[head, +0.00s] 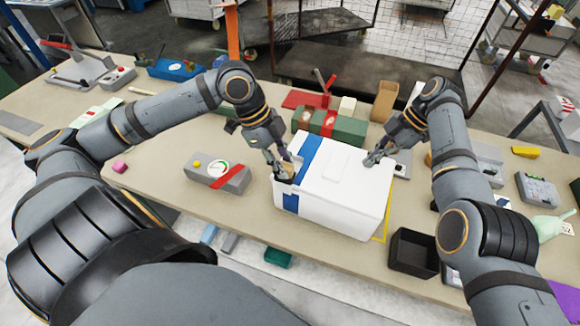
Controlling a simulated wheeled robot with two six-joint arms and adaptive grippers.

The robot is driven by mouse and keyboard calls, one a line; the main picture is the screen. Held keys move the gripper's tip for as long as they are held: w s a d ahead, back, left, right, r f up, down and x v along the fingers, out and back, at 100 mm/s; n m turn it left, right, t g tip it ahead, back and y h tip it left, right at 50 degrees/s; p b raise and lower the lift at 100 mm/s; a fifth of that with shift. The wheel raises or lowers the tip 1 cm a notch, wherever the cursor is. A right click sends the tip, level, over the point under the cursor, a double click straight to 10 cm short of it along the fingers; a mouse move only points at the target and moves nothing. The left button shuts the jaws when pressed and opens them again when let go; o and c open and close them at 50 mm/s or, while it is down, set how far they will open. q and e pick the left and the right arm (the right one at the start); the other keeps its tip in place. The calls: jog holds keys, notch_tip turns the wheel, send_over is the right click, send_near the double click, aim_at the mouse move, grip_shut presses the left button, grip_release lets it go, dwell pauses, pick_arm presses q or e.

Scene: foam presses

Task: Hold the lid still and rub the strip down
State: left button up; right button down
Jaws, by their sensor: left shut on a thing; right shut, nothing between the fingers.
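A white foam box (340,211) with a white lid (345,180) stands on the table, its lid lying flat. A blue strip (311,152) runs across the lid's left part, with blue also on the front wall below. My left gripper (284,172) is shut at the lid's left end, apparently on its edge; the fingers hide the exact contact. My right gripper (370,160) is shut and empty at the lid's right back edge. Whether its tips touch the lid is unclear.
A grey device with a gauge (217,176) stands left of the box. Green and red blocks (336,127) stand close behind it. A dark open bin (414,252) is at the front right. The table (150,190) is mostly clear at the left.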

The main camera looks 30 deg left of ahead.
pick_arm(q)
jog(key=shift+f, duration=0.45)
pick_arm(e)
jog(key=shift+f, duration=0.2)
pick_arm(q)
jog(key=shift+w+a, duration=0.1)
jog(key=shift+w, duration=0.65)
jog(key=shift+w, duration=0.1)
pick_arm(e)
jog(key=shift+s, duration=0.1)
pick_arm(q)
jog(key=shift+w+a+f, duration=0.1)
jog(key=shift+w+a, duration=0.05)
jog(key=shift+w, duration=0.45)
jog(key=shift+w, duration=0.1)
jog(key=shift+w+a, duration=0.1)
jog(key=shift+w, duration=0.6)
